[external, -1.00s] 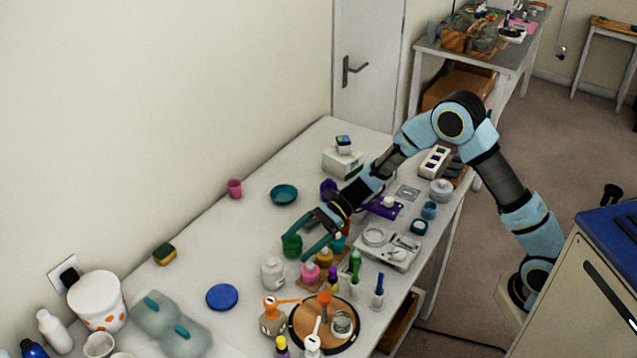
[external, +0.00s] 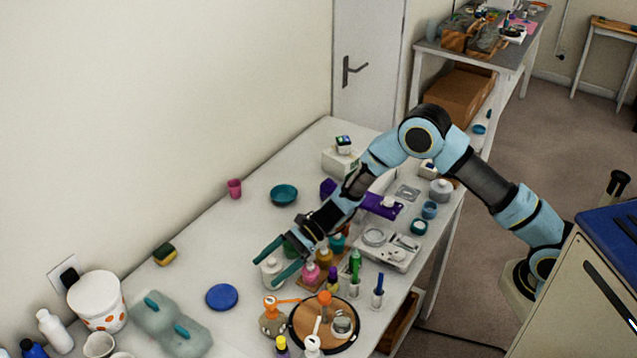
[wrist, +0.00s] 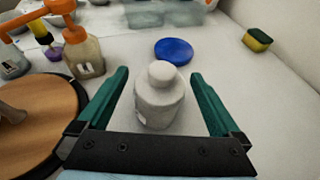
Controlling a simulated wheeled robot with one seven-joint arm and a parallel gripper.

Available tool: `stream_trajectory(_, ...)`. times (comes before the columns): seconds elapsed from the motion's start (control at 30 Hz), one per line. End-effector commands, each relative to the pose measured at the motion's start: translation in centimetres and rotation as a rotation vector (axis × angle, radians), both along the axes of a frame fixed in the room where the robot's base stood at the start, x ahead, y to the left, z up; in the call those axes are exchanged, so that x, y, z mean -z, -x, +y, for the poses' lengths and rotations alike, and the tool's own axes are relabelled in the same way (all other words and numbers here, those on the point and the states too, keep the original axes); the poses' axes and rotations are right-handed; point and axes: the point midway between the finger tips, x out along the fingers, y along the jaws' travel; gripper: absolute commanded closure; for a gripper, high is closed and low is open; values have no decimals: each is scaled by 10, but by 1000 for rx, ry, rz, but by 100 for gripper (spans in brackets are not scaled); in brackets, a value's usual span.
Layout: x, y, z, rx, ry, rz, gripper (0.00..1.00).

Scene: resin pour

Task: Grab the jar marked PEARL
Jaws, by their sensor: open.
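A white jar (wrist: 159,98) with a rounded white lid stands upright on the table, between the two teal fingers of my gripper (wrist: 160,92) in the wrist view. Only the edge of its label shows, and I cannot read a name on it. In the external view the white jar (external: 271,273) is partly covered by a finger. My gripper (external: 268,264) is open, with a gap on both sides of the jar in the wrist view.
A blue disc (external: 222,297) lies beyond the jar. A pink bottle (external: 309,273) and an amber bottle (external: 324,257) stand close to its right. A round wooden board (external: 352,341) and a bottle with an orange pump (external: 272,318) are nearer the front. A sponge (external: 165,253) lies by the wall.

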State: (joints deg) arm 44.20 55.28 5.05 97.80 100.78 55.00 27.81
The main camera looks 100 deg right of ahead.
Motion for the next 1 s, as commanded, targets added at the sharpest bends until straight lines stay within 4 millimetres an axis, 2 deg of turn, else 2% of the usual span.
stream_trajectory(0.07, 0, 0, 0, 0, 0, 0, 0)
stream_trajectory(0.9, 0, 1, 0, 0, 0, 0, 94)
stream_trajectory(1.0, 0, 1, 0, 0, 0, 0, 100)
